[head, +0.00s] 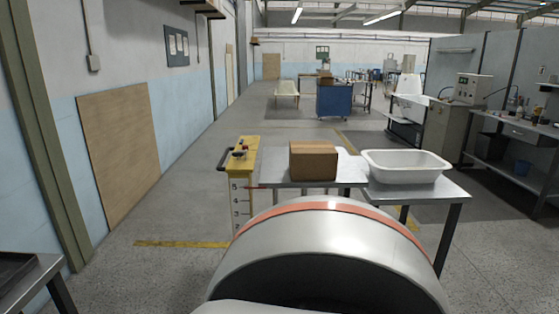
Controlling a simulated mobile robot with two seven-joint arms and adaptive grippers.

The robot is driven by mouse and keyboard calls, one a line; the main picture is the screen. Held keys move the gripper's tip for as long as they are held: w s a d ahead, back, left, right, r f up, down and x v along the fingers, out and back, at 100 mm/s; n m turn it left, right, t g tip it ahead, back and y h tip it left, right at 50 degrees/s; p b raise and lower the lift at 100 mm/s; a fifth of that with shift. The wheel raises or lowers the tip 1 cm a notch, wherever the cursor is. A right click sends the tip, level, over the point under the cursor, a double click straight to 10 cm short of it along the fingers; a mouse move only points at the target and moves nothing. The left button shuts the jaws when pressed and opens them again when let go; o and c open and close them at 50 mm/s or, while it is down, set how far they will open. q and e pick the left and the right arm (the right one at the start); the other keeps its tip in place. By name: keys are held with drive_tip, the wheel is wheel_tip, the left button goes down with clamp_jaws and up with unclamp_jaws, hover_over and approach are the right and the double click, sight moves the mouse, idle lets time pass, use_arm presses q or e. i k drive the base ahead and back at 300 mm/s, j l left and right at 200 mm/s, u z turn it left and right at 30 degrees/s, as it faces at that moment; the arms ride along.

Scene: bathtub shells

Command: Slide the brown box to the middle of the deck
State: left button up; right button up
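The brown box (314,161) is a closed cardboard box. It sits upright on a grey metal deck (274,173), a table top ahead of me, with bare deck showing to its left and a little to its right. Neither of my grippers is in view, and nothing is seen touching the box.
A white tub (405,167) sits on a metal table (432,190) at the right. A yellow cart (242,160) with a numbered scale stands left of the deck. The floor at the left is mostly open. A dark-topped table (22,278) is at the near left.

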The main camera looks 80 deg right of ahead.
sight(309, 160)
drive_tip(key=z, duration=2.8)
drive_tip(key=i+j, duration=0.6)
drive_tip(key=i, duration=0.15)
